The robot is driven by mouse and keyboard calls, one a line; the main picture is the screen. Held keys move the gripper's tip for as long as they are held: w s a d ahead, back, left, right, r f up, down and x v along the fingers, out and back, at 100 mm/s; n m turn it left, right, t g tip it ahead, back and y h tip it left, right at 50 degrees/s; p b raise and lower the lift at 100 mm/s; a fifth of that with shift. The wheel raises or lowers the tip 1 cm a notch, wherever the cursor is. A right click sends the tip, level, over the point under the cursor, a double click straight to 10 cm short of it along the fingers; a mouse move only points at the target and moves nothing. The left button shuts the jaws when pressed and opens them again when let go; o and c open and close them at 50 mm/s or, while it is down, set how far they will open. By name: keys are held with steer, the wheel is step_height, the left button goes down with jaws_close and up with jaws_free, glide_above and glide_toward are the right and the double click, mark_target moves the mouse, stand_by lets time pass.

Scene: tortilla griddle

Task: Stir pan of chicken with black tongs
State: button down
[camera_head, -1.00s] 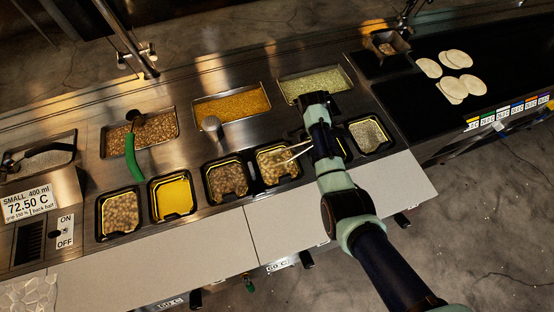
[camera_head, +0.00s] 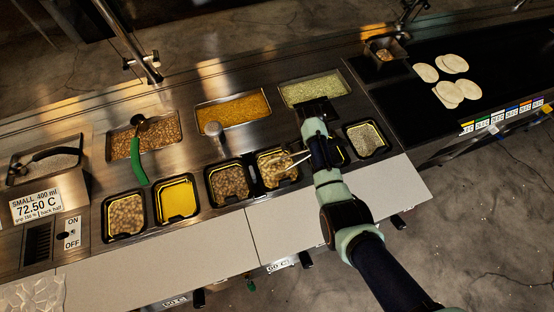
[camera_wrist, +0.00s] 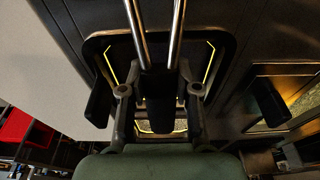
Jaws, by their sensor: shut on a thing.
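My gripper (camera_wrist: 159,92) is shut on the tongs, which have a black grip (camera_wrist: 158,103) and two bright metal arms (camera_wrist: 155,30) in the wrist view. In the head view the tongs' pale arms (camera_head: 299,159) reach left from beside my arm into a black pan of pale chunks (camera_head: 275,167), apparently the chicken. The tips are over or among the chunks; contact is too small to tell.
A brown-filled pan (camera_head: 229,182) is left of the chicken pan, and a pale-filled pan (camera_head: 364,138) lies right of my arm. Behind are trays of green (camera_head: 313,88) and orange (camera_head: 233,109) food. A metal handle (camera_head: 215,133) stands up nearby. Tortillas (camera_head: 455,63) lie on the black griddle.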

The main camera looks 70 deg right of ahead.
steer(key=p+v, duration=0.5)
steer(key=shift+s+d+r, duration=0.15)
steer(key=shift+s+r, duration=0.05)
steer(key=shift+r, duration=0.15)
stand_by(0.6)
steer(key=p+v, duration=0.5)
steer(key=shift+s+d+r, duration=0.15)
steer(key=shift+s+d, duration=0.25)
